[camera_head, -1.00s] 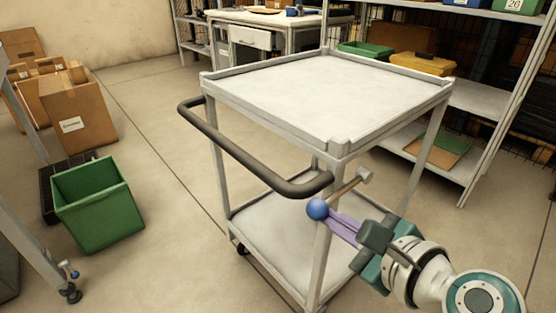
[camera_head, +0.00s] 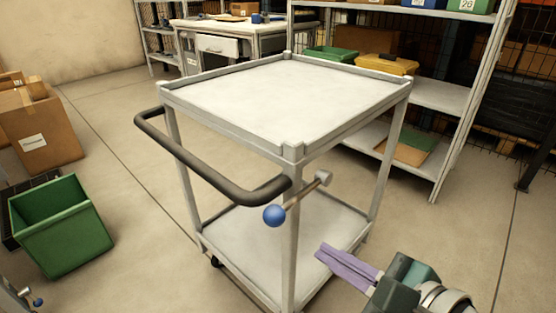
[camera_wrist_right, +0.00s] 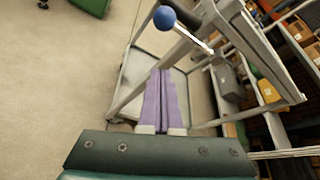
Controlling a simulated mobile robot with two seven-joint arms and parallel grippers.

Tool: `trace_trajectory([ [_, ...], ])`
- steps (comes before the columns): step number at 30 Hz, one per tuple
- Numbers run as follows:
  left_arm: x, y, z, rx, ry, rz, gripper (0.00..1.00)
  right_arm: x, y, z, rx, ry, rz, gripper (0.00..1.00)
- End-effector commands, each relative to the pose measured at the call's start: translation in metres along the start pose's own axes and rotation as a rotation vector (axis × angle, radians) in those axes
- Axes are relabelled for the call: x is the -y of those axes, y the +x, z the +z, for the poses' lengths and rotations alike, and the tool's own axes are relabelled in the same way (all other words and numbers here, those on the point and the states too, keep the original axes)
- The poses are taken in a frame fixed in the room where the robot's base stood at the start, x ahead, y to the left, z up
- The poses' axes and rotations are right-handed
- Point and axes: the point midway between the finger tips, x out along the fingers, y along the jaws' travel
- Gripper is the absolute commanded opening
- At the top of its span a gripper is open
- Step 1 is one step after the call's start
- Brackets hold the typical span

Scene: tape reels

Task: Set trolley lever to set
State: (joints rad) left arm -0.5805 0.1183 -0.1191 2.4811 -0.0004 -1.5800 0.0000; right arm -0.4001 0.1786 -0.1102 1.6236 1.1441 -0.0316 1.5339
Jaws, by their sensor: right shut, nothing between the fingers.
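The trolley (camera_head: 285,95) stands in the middle of the head view, with two white shelves and a dark push handle (camera_head: 205,170) on its left. In the right wrist view the blue ball (camera_wrist_right: 164,17) is beyond the shut fingertips (camera_wrist_right: 160,73). My left gripper is not in view.
A green bin (camera_head: 60,225) and cardboard boxes (camera_head: 38,130) stand on the floor at left. A shelf rack (camera_head: 440,95) with a yellow box (camera_head: 386,63) is behind at right. A workbench (camera_head: 235,30) stands at the back. The floor around the trolley is mostly clear.

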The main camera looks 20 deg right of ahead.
Motion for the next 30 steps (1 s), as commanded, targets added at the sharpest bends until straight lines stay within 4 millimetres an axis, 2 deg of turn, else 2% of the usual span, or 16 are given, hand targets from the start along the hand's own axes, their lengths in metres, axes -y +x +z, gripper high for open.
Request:
trace_trajectory([
  [3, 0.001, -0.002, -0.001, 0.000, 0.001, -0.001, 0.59, 0.000, -0.017, -0.001, -0.002, -0.002, 0.000, 0.00],
  [6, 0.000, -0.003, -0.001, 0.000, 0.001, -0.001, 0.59, 0.000, -0.024, -0.001, -0.001, -0.002, 0.000, 0.00],
  [23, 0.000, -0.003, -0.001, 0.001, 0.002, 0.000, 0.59, 0.000, -0.026, 0.001, 0.001, -0.004, -0.001, 0.00],
  [26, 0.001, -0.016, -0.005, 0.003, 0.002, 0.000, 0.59, 0.002, -0.031, 0.019, 0.019, -0.064, 0.029, 0.00],
  [29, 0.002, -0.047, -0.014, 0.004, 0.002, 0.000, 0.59, 0.002, -0.046, 0.064, 0.071, -0.258, 0.115, 0.00],
  [30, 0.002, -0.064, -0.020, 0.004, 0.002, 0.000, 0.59, 0.002, -0.055, 0.087, 0.101, -0.375, 0.162, 0.00],
])
